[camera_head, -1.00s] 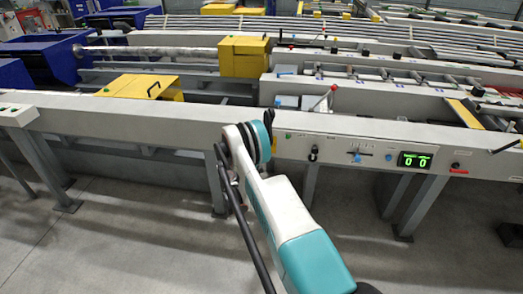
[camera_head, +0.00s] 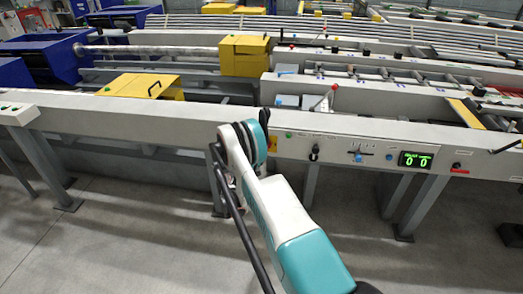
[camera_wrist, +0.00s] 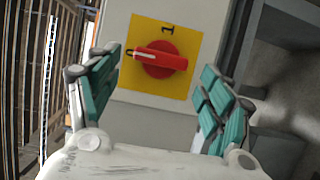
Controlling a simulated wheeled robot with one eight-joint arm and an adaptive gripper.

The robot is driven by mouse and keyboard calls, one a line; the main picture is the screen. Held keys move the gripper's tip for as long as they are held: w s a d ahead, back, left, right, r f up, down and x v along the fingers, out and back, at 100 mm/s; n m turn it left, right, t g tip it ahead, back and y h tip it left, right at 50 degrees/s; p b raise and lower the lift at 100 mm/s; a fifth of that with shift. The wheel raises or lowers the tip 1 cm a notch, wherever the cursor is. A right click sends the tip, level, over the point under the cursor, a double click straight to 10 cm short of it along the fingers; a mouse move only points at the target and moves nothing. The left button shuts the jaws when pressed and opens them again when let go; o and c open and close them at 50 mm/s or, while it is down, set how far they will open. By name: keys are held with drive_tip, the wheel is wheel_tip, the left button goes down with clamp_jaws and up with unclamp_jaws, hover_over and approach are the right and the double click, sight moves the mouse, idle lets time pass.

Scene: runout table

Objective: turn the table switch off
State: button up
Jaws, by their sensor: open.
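The table switch is a red rotary knob (camera_wrist: 160,60) on a square yellow plate (camera_wrist: 187,92), in the middle of the wrist view. Its handle lies nearly crosswise in the picture, with a pale pointer mark at its left end. A black "1" mark shows on the plate above the knob. My gripper (camera_wrist: 160,64) is open and empty. Its teal fingers stand left and right of the plate, with the knob between them in the picture, apart from it.
The plate sits on the grey table's front panel (camera_head: 340,148). Table legs (camera_head: 412,208) stand below; the floor in front is clear.

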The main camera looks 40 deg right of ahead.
drive_tip(key=v, duration=0.5)
drive_tip(key=shift+a, duration=0.1)
idle(0.4)
drive_tip(key=w+a+r+m+y, duration=0.1)
drive_tip(key=a+r+y, duration=0.1)
drive_tip(key=r, duration=0.5)
drive_tip(key=w+a+r+y, duration=0.2)
drive_tip(key=r, duration=0.5)
drive_tip(key=s+a+r+m+y, duration=0.1)
drive_tip(key=s+a+r+y, duration=0.4)
drive_tip(key=a+r, duration=0.6)
drive_tip(key=s+a+r+t+y, duration=0.15)
drive_tip(key=s+a+r, duration=0.25)
drive_tip(key=s, duration=0.4)
drive_tip(key=s+a+r+g+y, duration=0.1)
drive_tip(key=s+a+r+y, duration=0.1)
drive_tip(key=s+a+r, duration=0.4)
drive_tip(key=s+a+f+m+y, duration=0.1)
drive_tip(key=s+a+y, duration=0.1)
drive_tip(key=s+a, duration=0.3)
drive_tip(key=s+a+f+t+y, duration=0.1)
drive_tip(key=s+a, duration=0.4)
drive_tip(key=s, duration=0.7)
drive_tip(key=shift+s+a+f+m+y, duration=0.15)
drive_tip(key=shift+s+f+m+y, duration=0.25)
drive_tip(key=shift+f+y, duration=0.4)
